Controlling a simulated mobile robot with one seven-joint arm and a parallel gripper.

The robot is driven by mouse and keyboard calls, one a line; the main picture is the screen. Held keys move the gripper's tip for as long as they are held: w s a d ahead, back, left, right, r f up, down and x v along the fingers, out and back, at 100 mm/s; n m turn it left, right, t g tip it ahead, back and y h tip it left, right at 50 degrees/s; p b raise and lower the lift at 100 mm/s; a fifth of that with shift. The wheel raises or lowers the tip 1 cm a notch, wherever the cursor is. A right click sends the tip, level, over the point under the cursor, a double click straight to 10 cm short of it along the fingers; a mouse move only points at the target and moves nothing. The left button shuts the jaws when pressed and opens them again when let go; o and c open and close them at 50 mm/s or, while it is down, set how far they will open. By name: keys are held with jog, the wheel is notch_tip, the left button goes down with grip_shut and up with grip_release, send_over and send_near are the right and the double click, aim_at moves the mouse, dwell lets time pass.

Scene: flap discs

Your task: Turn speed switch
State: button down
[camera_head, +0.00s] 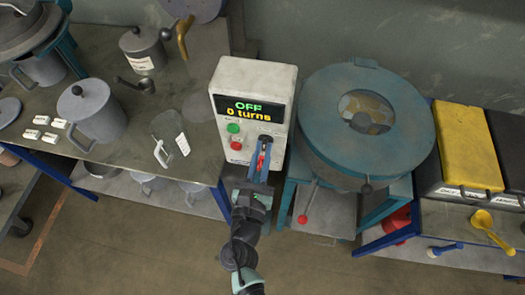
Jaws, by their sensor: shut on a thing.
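A light grey control box (252,75) stands near the middle of the view. Its dark display (249,109) reads "OFF" and "0 turns". A green button (233,128) and a red button (237,145) sit on the left of its panel. The speed switch (265,139) is a dark knob at the right of the panel, partly hidden. My gripper (264,154) reaches up from below, with its fingers shut on the switch. My arm covers the lower part of the box, and the exact finger contact is small and hard to see.
A round blue-grey machine (320,125) with a lidded top stands close to the right. Yellow (465,145) and black bins are farther right. A table (100,165) on the left holds grey pots (92,113), a clear scoop and white labels. Open floor lies in front.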

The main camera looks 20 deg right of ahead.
jog(key=m+b, duration=0.1)
jog(key=m, duration=0.1)
jog(key=m+b, duration=0.4)
jog(key=shift+d+f, duration=0.1)
jog(key=shift+f, duration=0.15)
jog(key=shift+s+r+m+b, duration=0.1)
jog(key=shift+r+m+b, duration=0.05)
jog(key=shift+m+b, duration=2.25)
jog(key=shift+m+p, duration=0.3)
jog(key=shift+m, duration=0.1)
jog(key=c, duration=0.9)
grip_release()
